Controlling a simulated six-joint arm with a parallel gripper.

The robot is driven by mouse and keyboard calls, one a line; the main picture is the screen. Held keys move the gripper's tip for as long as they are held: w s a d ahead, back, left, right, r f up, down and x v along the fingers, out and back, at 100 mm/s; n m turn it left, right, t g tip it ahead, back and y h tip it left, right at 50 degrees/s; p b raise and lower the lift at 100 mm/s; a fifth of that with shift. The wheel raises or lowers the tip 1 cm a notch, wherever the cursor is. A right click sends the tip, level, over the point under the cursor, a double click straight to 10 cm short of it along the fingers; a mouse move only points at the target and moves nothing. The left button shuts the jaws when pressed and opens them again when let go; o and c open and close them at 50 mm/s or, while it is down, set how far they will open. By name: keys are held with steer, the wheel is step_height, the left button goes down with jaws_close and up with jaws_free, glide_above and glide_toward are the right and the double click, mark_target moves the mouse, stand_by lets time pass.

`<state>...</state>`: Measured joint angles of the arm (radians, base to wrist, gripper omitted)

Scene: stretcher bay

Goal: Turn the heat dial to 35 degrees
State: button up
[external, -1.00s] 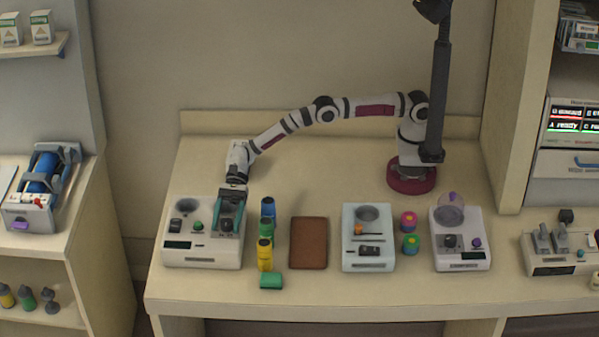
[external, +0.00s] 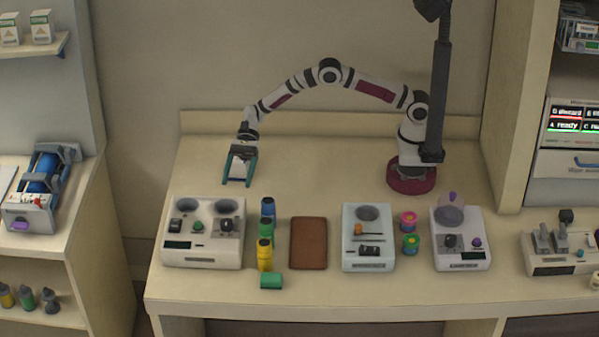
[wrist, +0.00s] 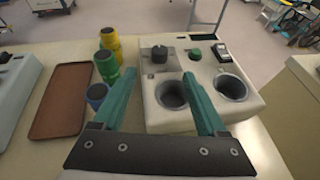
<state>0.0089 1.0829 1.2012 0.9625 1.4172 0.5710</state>
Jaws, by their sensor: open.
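A white unit (external: 202,258) with two round wells stands at the left of the bench. Its dark dial (external: 225,226) is on the right side of its panel, and the same dial shows in the wrist view (wrist: 159,53), upright beyond the wells. I cannot read the dial's setting or the small dark display (external: 178,244). A green button (external: 198,226) and a dark switch (external: 175,224) sit left of the dial. My gripper (external: 237,183) is open and empty, above and behind the unit, apart from the dial. In the wrist view its teal fingers (wrist: 159,75) point towards the unit.
Several blue, green and yellow containers (external: 265,254) stand close right of the unit. Beyond are a brown tray (external: 308,244), a one-well unit (external: 367,263), two small coloured pots (external: 410,243) and a domed unit (external: 461,260) with its own dark knob. The bench behind is clear.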

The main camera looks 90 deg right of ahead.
steer(key=shift+s+d+r, duration=0.1)
steer(key=shift+d, duration=0.2)
